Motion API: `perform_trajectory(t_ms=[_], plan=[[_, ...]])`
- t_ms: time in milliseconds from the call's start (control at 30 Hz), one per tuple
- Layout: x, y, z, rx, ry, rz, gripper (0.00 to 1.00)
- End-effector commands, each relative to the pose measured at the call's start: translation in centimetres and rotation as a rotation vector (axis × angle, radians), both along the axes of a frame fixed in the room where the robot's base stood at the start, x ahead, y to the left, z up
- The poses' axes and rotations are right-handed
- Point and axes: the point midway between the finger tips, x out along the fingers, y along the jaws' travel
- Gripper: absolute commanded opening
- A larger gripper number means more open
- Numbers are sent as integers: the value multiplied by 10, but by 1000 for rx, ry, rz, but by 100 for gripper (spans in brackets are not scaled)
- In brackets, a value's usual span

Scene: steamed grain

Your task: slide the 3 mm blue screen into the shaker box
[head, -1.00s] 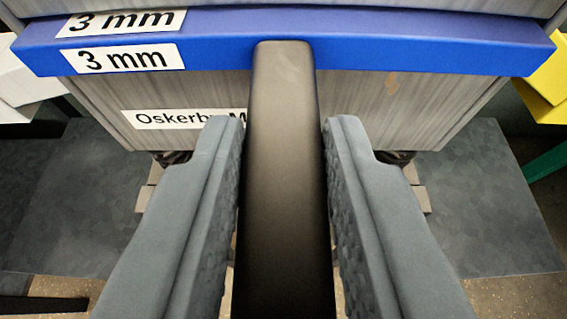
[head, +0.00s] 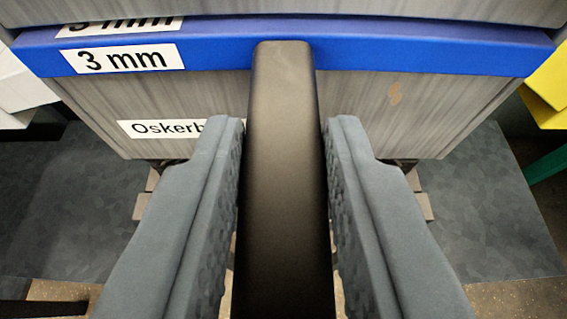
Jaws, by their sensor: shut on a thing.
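The blue screen (head: 420,55) spans the upper part of the view, with a "3 mm" label on its front edge and a second, partly covered one on top. Its black handle (head: 281,170) points toward me. My gripper (head: 284,135) is shut on this handle, one grey finger on each side. The grey shaker box (head: 440,110) shows above and below the blue edge. Only a thin strip of the screen's top shows in front of the box's upper part; the rest is hidden inside or behind it. The slot itself is hidden.
A white label (head: 165,128) reading "Oskerb..." is on the box's lower front, partly covered by my finger. A white thing (head: 22,85) stands at the left edge, a yellow thing (head: 550,90) at the right. Dark grey floor plates (head: 490,210) lie below.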

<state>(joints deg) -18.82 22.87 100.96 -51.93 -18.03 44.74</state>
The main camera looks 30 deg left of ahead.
Motion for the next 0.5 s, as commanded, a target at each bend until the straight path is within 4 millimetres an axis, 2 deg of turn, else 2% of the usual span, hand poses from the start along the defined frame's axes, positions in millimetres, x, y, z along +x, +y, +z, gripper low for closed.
perform_trajectory(t_ms=[500], plan=[[7, 5, 1, 1, -1, 0, 0]])
